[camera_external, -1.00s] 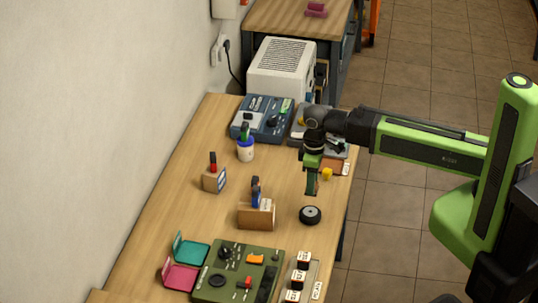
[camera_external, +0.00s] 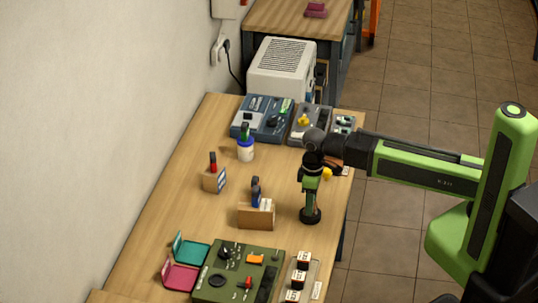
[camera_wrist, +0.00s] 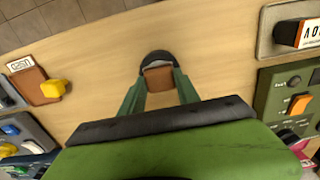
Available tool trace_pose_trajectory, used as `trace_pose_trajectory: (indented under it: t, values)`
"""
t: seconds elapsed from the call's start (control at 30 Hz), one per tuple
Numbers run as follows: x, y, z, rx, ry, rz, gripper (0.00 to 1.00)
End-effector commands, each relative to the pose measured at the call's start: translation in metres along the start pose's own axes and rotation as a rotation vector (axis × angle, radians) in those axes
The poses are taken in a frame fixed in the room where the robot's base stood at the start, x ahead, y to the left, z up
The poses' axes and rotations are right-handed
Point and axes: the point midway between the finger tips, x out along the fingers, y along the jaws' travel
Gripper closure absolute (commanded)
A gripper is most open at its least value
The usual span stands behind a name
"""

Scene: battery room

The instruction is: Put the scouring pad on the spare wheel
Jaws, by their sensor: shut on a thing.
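The spare wheel (camera_external: 311,217) is a small black wheel lying flat near the right edge of the wooden table. In the wrist view its dark rim (camera_wrist: 157,56) shows just beyond the fingertips. My gripper (camera_external: 311,207) points down directly over the wheel. In the wrist view my gripper (camera_wrist: 160,90) is shut on a brown scouring pad (camera_wrist: 159,77), which overlaps the wheel and hides part of it. I cannot tell whether the pad touches the wheel. The pad is not clear in the external view.
A wooden holder (camera_external: 257,216) stands left of the wheel. A green control panel (camera_external: 236,272) and labelled switches (camera_external: 303,260) lie in front. A yellow block (camera_wrist: 54,88) sits on a brown piece behind. Bare tabletop surrounds the wheel.

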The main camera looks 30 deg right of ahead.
Motion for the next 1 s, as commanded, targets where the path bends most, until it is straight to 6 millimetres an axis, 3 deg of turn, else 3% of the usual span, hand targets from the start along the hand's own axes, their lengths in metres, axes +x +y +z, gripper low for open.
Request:
trace_pose_trajectory:
  t: [0.17, 0.2, 0.37, 0.77, 1.0]
  values:
    - [0.003, 0.0, 0.0, 0.0, 0.0, 0.0, 1.0]
    - [0.003, 0.0, 0.0, 0.0, 0.0, 0.0, 0.61]
    - [0.002, 0.0, 0.0, 0.0, 0.0, 0.0, 0.4]
    - [-0.004, 0.0, 0.0, 0.0, 0.0, 0.0, 0.4]
    - [-0.041, 0.0, 0.0, 0.0, 0.0, 0.0, 0.4]
